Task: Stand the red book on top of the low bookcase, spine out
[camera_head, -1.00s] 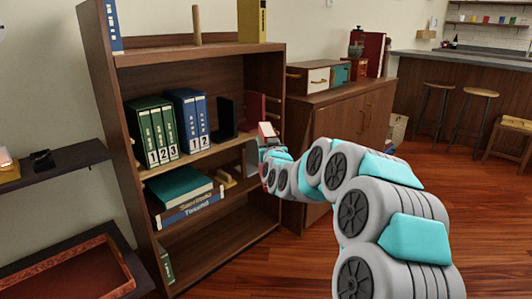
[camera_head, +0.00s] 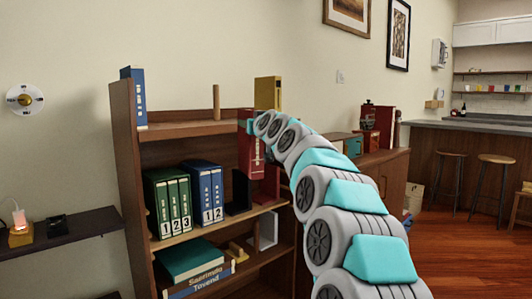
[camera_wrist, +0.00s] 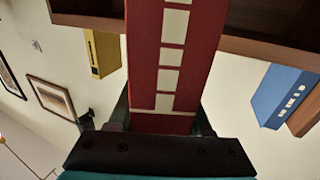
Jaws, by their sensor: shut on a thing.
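The red book (camera_head: 250,152) is upright in front of the right part of the low bookcase (camera_head: 123,160), its upper end near the level of the top board. My gripper (camera_wrist: 160,118) is shut on the red book (camera_wrist: 178,60) at one end. The spine, with several pale label boxes, faces the wrist camera. In the head view my arm hides most of the gripper. On the bookcase top stand a blue book (camera_head: 138,97) at the left end, a wooden peg (camera_head: 216,102) and a yellow book (camera_head: 268,92) at the right.
Green binders (camera_head: 167,205) and blue binders (camera_head: 205,192) stand on the shelf below, beside a black bookend (camera_head: 241,190). A teal book (camera_head: 190,260) lies lower down. A cabinet (camera_head: 392,175) stands to the right. The bookcase top between peg and blue book is clear.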

